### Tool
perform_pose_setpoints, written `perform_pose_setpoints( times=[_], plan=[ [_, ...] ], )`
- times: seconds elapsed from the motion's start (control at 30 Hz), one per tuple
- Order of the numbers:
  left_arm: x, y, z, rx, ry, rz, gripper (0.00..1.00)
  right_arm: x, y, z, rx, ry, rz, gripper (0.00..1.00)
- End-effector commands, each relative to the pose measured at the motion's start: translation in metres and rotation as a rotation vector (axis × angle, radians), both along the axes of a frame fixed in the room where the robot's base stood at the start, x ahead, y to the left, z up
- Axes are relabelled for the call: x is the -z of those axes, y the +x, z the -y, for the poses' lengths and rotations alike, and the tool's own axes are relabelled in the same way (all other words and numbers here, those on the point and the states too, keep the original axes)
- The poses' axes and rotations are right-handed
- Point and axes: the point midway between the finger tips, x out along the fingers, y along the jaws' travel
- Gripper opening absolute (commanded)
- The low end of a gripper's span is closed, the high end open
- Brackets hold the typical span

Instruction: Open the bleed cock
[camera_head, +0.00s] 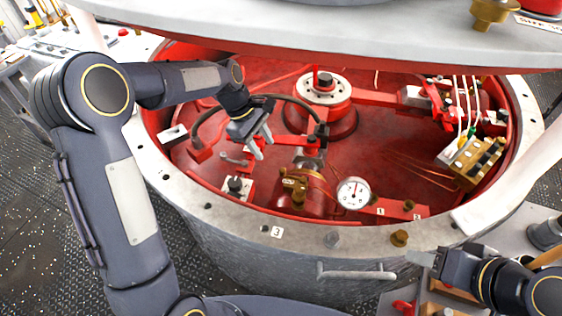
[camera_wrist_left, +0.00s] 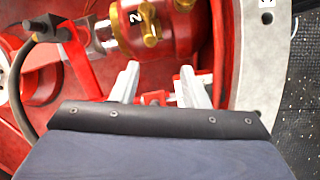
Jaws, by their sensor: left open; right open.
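A brass cock-like fitting (camera_head: 295,184) sits on a red cylinder inside the round red-lined well; I take it as the bleed cock, but its label is unreadable there. In the left wrist view a brass fitting with a lever (camera_wrist_left: 149,25) and a "2" tag shows at the top, beyond my fingertips. My left gripper (camera_head: 260,147) is open and empty, above and left of the fitting, apart from it. Its two fingers also show in the left wrist view (camera_wrist_left: 160,76), spread apart. My right gripper (camera_head: 424,257) is open outside the well's front right rim.
A white dial gauge (camera_head: 353,193) stands right of the fitting. A black hose (camera_head: 205,122) curves behind my left gripper. A brass block (camera_head: 477,160) is at the right. The pale rim (camera_head: 300,232) encloses the well, and a large pale lid (camera_head: 330,40) overhangs it.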

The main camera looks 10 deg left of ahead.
Motion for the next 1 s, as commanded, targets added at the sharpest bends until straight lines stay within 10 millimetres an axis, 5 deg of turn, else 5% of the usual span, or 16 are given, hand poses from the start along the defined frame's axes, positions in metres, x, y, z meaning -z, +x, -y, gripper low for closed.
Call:
perform_pose_setpoints(
  times=[0.2,0.7,1.0],
  plan=[
    [0.033,0.022,0.018,-0.107,0.003,-0.107,0.41,-0.007,0.0,0.0,0.0,0.0,0.0,0.49],
    [0.095,0.018,0.043,-0.115,0.004,-0.117,0.41,-0.016,0.0,0.0,0.0,0.0,0.0,0.49],
    [0.107,0.017,0.048,-0.116,0.004,-0.113,0.41,-0.017,0.0,0.0,0.0,0.0,0.0,0.49]
  ],
)
